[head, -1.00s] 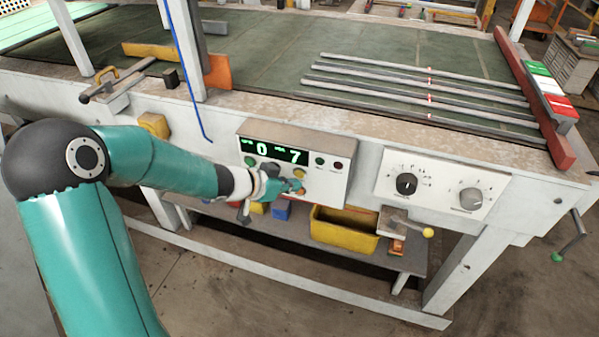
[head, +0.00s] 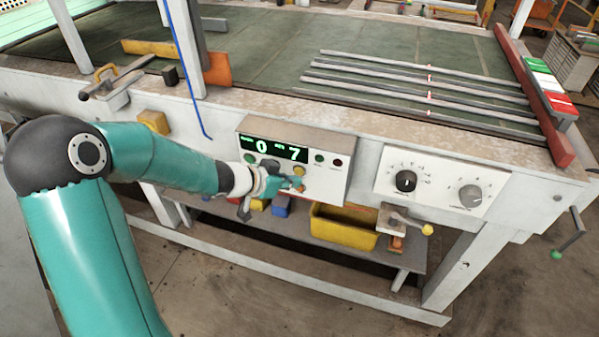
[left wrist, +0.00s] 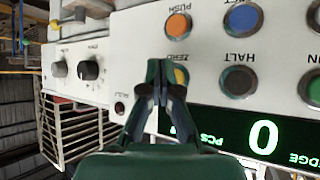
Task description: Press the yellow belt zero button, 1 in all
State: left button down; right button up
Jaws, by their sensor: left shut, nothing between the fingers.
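The yellow button (head: 299,171) is on the white control box (head: 331,187), below the green display (head: 275,148) that reads 0 and 7. In the left wrist view, where the labels appear upside down, the yellow button (left wrist: 181,76) sits by the word ZERO. My left gripper (head: 293,184) is shut and empty in front of the panel. In the left wrist view its fingertips (left wrist: 163,76) are beside the yellow button and partly cover it. I cannot tell whether they touch it. My right gripper is not in view.
A panel with two knobs (head: 438,187) is to the right. A yellow bin (head: 342,228) and a clamp handle (head: 404,221) are below.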

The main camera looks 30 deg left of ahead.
pick_arm(q)
jog(key=shift+w, duration=0.1)
dwell(0.4)
jog(key=shift+w+a+p, duration=0.1)
jog(key=shift+w+p, duration=0.2)
jog(key=shift+p, duration=0.15)
jog(key=shift+w+a+r+p, duration=0.1)
jog(key=shift+w+p, duration=0.2)
jog(key=shift+w, duration=0.05)
dwell(0.5)
dwell(0.4)
jog(key=shift+s+d, duration=0.2)
jog(key=shift+s, duration=0.55)
